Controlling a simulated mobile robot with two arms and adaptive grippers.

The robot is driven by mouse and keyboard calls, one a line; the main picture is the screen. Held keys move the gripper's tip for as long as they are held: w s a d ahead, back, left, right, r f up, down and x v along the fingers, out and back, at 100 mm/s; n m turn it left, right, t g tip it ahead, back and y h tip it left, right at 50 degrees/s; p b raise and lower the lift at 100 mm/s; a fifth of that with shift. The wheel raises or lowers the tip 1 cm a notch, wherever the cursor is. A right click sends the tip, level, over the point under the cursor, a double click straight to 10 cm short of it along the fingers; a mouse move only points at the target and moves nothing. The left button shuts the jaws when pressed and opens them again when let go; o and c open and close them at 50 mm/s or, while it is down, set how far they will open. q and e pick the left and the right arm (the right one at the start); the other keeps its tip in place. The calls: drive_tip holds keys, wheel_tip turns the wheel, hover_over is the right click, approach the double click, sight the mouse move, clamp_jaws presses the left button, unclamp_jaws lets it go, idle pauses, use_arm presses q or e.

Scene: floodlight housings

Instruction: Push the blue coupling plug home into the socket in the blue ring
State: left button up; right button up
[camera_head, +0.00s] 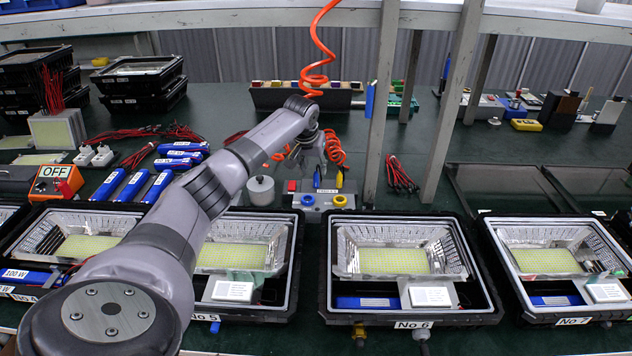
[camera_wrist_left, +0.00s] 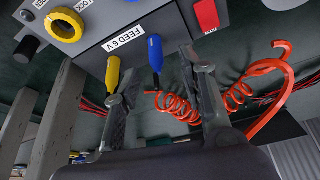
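The blue coupling plug (camera_head: 317,177) stands at the far edge of a grey box (camera_head: 322,187), and it also shows in the left wrist view (camera_wrist_left: 155,52). The blue ring (camera_head: 308,200) is on the box's near side. In the left wrist view, the blue ring (camera_wrist_left: 138,2) is cut off by the top edge. A yellow plug (camera_wrist_left: 112,75) stands beside the blue plug. My left gripper (camera_wrist_left: 158,65) is open, with its fingers on either side of the blue plug and gaps showing. One finger is close to the yellow plug; contact cannot be told. My right gripper is out of view.
A yellow ring (camera_head: 340,201) sits right of the blue one. A red switch (camera_wrist_left: 207,14) is on the box. An orange coiled hose (camera_wrist_left: 180,105) hangs near the fingers. A grey post (camera_head: 379,110) stands right of the gripper. Floodlight housings (camera_head: 412,315) line the front.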

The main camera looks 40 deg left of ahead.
sight(316, 174)
use_arm(q)
drive_tip(key=x, duration=0.5)
drive_tip(key=shift+d, duration=0.15)
drive_tip(key=shift+c, duration=0.6)
clamp_jaws()
